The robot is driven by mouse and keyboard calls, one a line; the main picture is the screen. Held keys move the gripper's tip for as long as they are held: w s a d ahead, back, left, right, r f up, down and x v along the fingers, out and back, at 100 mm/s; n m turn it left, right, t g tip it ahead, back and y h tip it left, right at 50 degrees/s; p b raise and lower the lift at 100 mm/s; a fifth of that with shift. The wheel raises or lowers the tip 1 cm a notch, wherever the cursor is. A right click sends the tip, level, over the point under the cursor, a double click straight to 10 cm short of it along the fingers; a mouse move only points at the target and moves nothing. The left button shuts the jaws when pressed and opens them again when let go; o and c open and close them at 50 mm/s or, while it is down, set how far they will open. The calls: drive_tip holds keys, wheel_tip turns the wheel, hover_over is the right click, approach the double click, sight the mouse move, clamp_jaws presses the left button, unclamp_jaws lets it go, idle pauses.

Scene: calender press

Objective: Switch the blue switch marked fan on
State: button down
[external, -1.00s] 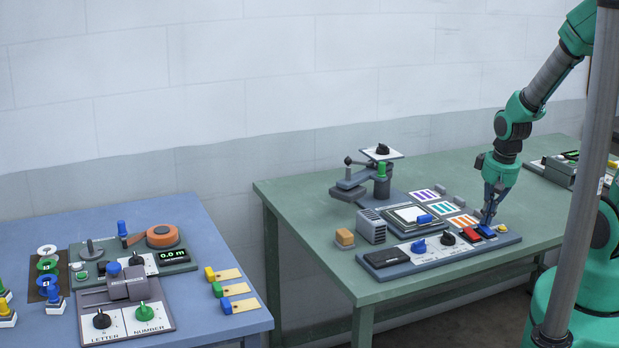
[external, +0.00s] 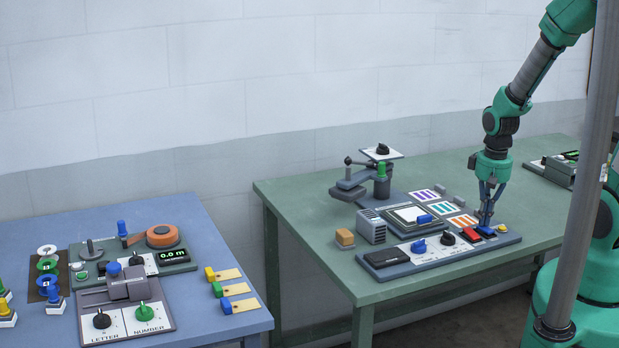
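A grey control panel (external: 433,261) lies along the front edge of the green table. Near its right end is a blue rocker switch (external: 486,231), just right of a red rocker switch (external: 470,235). The markings are too small to read, so I cannot tell which is marked fan, and the blue switch's position is unclear. My gripper (external: 487,221) points down with its fingertips together, right at the back of the blue switch. I cannot tell whether the tips touch it. They partly hide the area just behind it.
Left of the red switch are a black knob (external: 447,239) and a blue knob (external: 418,246). Behind are a press plate (external: 404,214) with a blue handle and coloured striped cards (external: 442,209). A yellow button (external: 502,228) is close right of my gripper.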

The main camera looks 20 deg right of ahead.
sight(488, 228)
drive_tip(key=shift+s+f+p, duration=0.1)
drive_tip(key=shift+s+p, duration=0.2)
drive_tip(key=shift+s, duration=0.7)
drive_tip(key=shift+w+r, duration=0.1)
drive_tip(key=shift+r, duration=0.25)
wheel_tip(488, 228, up, 2)
drive_tip(key=shift+r+p, duration=0.2)
drive_tip(key=shift+p, duration=0.95)
wheel_tip(488, 228, up, 11)
drive_tip(key=p, duration=0.2)
drive_tip(key=shift+s+p, duration=0.4)
drive_tip(key=shift+s+b, duration=0.1)
drive_tip(key=shift+b, duration=0.55)
drive_tip(key=shift+s+r+t+b, duration=0.25)
drive_tip(key=shift+s+t+b, duration=0.2)
drive_tip(key=shift+t+b, duration=0.65)
